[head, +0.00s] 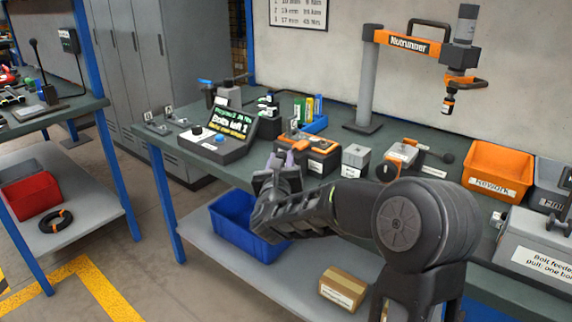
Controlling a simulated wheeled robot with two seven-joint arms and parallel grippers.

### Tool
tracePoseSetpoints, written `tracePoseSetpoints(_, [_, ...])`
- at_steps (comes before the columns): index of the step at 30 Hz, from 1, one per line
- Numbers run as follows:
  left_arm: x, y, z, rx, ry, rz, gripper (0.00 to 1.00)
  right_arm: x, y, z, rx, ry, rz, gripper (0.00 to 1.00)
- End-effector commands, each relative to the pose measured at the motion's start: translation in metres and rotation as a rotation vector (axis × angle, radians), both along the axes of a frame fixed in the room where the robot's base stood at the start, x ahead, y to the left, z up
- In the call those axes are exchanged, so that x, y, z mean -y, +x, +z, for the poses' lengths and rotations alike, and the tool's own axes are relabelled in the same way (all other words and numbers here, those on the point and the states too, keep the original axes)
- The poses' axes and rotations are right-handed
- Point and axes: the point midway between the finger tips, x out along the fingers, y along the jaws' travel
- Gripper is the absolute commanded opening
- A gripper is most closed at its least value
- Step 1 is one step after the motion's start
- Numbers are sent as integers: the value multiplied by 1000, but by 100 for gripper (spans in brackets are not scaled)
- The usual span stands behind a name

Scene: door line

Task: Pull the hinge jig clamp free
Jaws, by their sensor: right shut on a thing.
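My right gripper (284,163) is at the front edge of the workbench, its arm reaching in from the lower right. It is shut on what looks like the hinge jig's clamp, mostly hidden by the fingers. Just behind it sits a dark block with orange parts and a pale label, which looks like the hinge jig (318,158). I cannot tell whether the clamp is still touching the jig. My left gripper is not in view.
A control console (218,136) stands left of the gripper, and a small grey box (355,158) to the right. A nutrunner stand (366,85) rises behind. An orange rework bin (497,169) is farther right. A blue bin (226,226) and carton (342,288) are on the lower shelf.

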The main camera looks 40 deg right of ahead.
Motion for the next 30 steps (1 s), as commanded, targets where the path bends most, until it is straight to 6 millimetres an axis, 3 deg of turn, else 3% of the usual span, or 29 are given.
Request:
tracePoseSetpoints(8, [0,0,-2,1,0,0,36,-6,-1,-1,-3,1,6,0])
tracePoseSetpoints(9, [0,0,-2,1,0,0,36,-6,0,-1,-3,1,6,32])
tracePoseSetpoints(16, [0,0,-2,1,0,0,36,-5,0,0,-2,0,5,51])
tracePoseSetpoints(30, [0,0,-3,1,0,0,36,-14,-11,0,-1,1,5,52])
